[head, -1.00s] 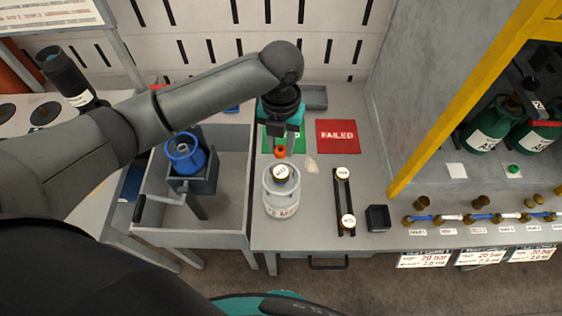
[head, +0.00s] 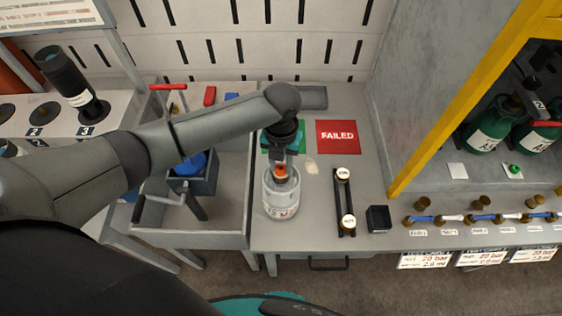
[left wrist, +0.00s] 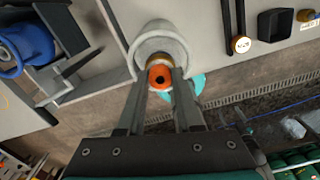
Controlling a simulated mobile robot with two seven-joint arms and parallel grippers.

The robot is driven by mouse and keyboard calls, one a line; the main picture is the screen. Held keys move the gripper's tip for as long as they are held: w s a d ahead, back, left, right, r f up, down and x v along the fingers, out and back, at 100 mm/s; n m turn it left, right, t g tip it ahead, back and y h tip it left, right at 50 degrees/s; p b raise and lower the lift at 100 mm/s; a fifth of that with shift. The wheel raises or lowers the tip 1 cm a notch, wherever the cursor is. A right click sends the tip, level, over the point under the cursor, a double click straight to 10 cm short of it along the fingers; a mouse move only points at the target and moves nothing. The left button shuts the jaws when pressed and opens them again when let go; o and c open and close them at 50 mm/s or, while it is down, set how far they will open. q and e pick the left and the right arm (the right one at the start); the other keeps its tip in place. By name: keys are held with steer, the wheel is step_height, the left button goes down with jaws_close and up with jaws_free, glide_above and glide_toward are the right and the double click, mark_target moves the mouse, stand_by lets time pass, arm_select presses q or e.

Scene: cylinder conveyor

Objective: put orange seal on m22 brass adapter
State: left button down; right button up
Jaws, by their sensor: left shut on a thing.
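My left gripper (head: 282,160) is shut on the orange seal (head: 281,170), a small ring with a dark hole that also shows between the fingers in the left wrist view (left wrist: 160,77). It holds the seal over the top of a light grey cylinder (head: 281,203). A brass adapter (left wrist: 155,59) sits inside the cylinder's collar (left wrist: 166,44), right by the seal. The seal partly covers the adapter, and I cannot tell whether they touch. My right gripper is in neither view.
A black rack (head: 344,200) with two round-topped brass pieces stands right of the cylinder, beside a small black box (head: 378,218). A red FAILED mat (head: 338,136) lies behind. A grey tray (head: 226,215) with a blue device is left. Brass fittings (head: 480,202) line the right bench.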

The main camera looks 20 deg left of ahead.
mark_target(281, 168)
arm_select(q)
steer(key=c, duration=0.6)
jaws_free()
step_height(281, 168, up, 12)
steer(key=shift+r+p, duration=0.2)
steer(key=shift+p, duration=0.15)
